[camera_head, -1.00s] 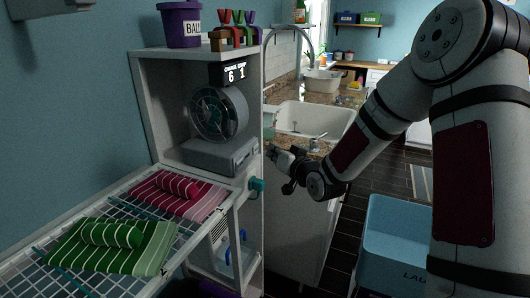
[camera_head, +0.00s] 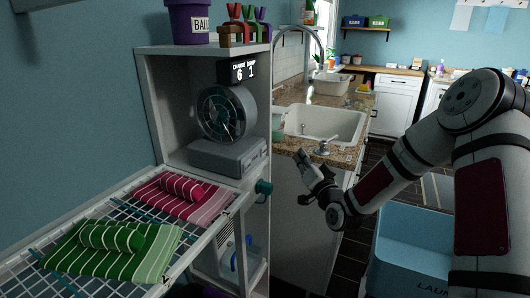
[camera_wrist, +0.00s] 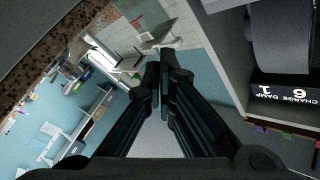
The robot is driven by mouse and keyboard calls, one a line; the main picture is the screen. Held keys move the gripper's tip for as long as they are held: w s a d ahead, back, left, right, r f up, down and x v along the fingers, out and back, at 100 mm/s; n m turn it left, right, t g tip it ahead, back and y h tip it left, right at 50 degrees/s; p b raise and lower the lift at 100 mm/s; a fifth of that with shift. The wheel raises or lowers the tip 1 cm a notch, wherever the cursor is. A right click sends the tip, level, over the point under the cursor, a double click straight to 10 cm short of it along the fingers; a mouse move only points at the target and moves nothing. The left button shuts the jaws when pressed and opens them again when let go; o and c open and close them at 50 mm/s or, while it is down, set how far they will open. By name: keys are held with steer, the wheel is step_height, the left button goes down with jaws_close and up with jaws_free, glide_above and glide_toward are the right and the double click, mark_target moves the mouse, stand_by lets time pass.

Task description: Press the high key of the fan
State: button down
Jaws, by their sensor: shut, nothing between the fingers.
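The fan (camera_head: 222,113) is a dark round fan on a grey box-shaped base (camera_head: 228,157), inside an open white shelf unit at the middle left of the head view. Its keys are too small to make out. My gripper (camera_head: 304,158) is shut and empty, to the right of the shelf unit in front of the sink counter, apart from the fan. In the wrist view my gripper's fingertips (camera_wrist: 162,62) meet. The display (camera_wrist: 285,95) and part of a grey rounded body show at the right there.
A drying rack (camera_head: 125,213) with a red striped towel (camera_head: 182,192) and a green striped towel (camera_head: 112,245) stands before the shelf. The sink (camera_head: 322,122) and a blue laundry bin (camera_head: 412,240) are at right.

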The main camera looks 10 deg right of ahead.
mark_target(264, 151)
steer(key=w+a+b, duration=0.2)
steer(key=w+a, duration=0.3)
steer(key=a, duration=0.2)
stand_by(1.6)
steer(key=shift+w+a, duration=0.25)
